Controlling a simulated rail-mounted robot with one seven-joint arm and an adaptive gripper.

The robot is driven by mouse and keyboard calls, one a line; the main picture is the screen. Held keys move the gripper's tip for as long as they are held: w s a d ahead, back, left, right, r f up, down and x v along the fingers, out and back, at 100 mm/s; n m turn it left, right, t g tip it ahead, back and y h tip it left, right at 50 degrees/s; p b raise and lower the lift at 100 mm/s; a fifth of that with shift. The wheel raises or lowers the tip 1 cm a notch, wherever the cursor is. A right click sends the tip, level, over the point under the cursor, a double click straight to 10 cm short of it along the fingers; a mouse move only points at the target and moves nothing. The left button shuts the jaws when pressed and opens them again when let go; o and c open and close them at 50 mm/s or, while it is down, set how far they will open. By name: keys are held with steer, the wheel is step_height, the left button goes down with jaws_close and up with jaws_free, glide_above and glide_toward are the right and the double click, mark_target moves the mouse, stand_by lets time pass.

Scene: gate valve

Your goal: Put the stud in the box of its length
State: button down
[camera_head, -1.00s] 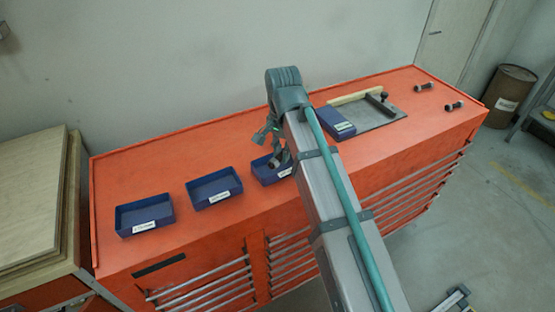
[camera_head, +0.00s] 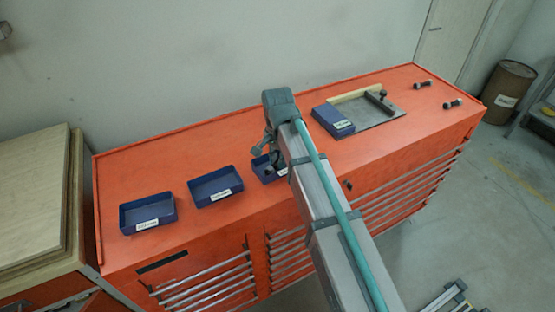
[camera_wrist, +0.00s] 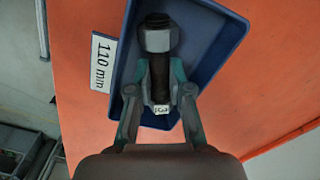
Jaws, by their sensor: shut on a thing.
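My gripper (camera_wrist: 161,92) is shut on a dark stud (camera_wrist: 159,72) with a grey nut at its far end. The stud carries a small white tag, only partly readable. In the wrist view the stud is over the inside of a blue box (camera_wrist: 208,62) labelled 110 mm; I cannot tell whether it touches the floor. In the head view my gripper (camera_head: 274,158) is at this box (camera_head: 262,170), which my arm partly hides. Two other blue boxes, a middle one (camera_head: 215,187) and a left one (camera_head: 147,215), stand to its left and look empty; their labels are too small to read.
The orange cabinet top (camera_head: 240,130) is clear behind the boxes. To the right are a grey plate (camera_head: 375,115) with a wooden strip and a blue block (camera_head: 333,122). Two more studs lie at the far right, one behind (camera_head: 422,84) and one in front (camera_head: 453,103).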

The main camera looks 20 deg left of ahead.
steer(key=shift+f, duration=0.15)
steer(key=c, duration=1.1)
jaws_free()
step_height(320, 180, up, 12)
steer(key=b, duration=0.2)
steer(key=shift+b, duration=0.4)
